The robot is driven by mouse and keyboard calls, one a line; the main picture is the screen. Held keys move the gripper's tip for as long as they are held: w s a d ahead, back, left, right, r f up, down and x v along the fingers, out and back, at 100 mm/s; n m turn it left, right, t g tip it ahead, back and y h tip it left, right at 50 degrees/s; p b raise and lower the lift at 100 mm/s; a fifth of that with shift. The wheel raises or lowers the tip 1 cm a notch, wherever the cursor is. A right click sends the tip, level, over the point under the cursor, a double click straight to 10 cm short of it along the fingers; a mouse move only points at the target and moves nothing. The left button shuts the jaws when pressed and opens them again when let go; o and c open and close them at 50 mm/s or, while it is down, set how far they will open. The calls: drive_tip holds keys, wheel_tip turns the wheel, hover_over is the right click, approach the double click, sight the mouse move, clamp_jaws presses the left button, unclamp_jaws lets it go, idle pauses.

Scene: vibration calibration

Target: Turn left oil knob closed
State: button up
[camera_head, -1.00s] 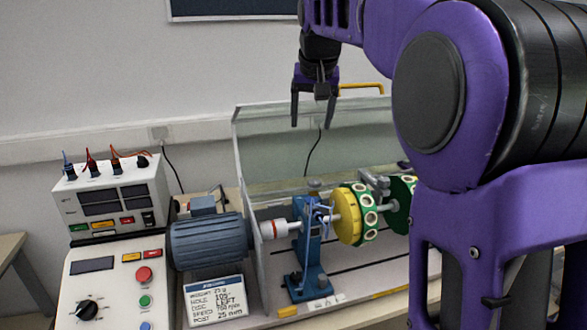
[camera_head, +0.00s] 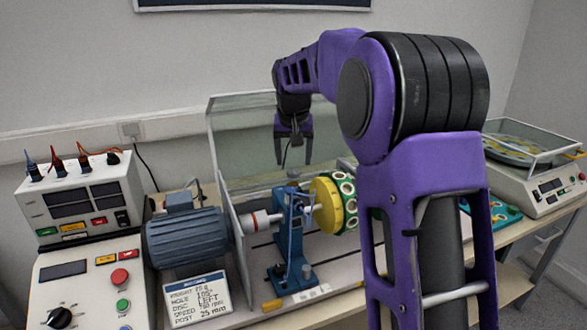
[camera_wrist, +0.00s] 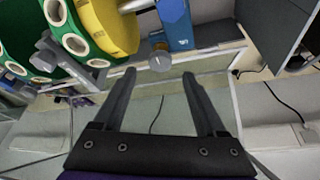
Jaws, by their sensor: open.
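The left oil knob (camera_head: 293,175) is a small grey knob on top of the blue bearing post (camera_head: 290,235). In the wrist view the round grey knob (camera_wrist: 160,62) shows just beyond my fingertips, roughly midway between them, beside the blue post (camera_wrist: 176,22). My gripper (camera_head: 293,158) points down above the post, with its fingers spread. In the wrist view my gripper (camera_wrist: 159,76) is open and empty, apart from the knob. Any mark of the knob's turn setting is too small to read.
A yellow and green disc (camera_head: 328,205) sits on the shaft right of the post. A clear guard panel (camera_head: 232,120) stands behind. The blue-grey motor (camera_head: 185,238), control box (camera_head: 80,290) and sign (camera_head: 196,300) are left. A scale (camera_head: 540,185) stands at far right.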

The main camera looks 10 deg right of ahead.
sight(293, 171)
drive_tip(key=shift+x, duration=1.8)
clamp_jaws()
